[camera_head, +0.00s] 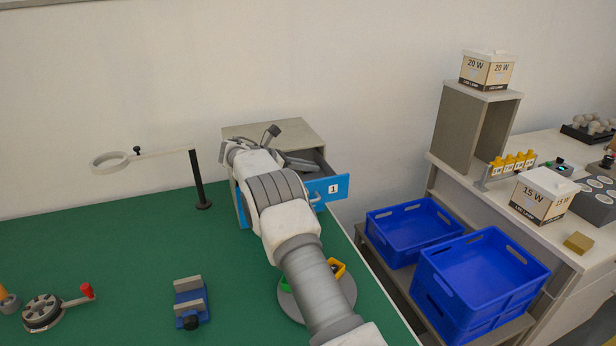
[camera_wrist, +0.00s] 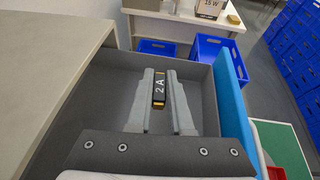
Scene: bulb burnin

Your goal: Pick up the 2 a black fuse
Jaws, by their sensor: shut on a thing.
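The black fuse (camera_wrist: 159,88) has orange ends and the white marking "2 A". In the wrist view it is between the fingertips of my gripper (camera_wrist: 159,80), which is shut on it. Fuse and fingers are over the grey inside of an open drawer (camera_wrist: 105,85); I cannot tell whether the fuse touches the drawer floor. In the head view the drawer has a blue front (camera_head: 328,189) labelled 1, and my arm hides most of its inside. The fuse does not show there.
The drawer cabinet (camera_head: 270,132) stands at the back of the green table. A ring on a black stand (camera_head: 199,185) and a blue vise (camera_head: 190,304) stand to the left. A round tray (camera_head: 349,290) lies partly under my arm. Blue crates (camera_head: 480,270) are at right.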

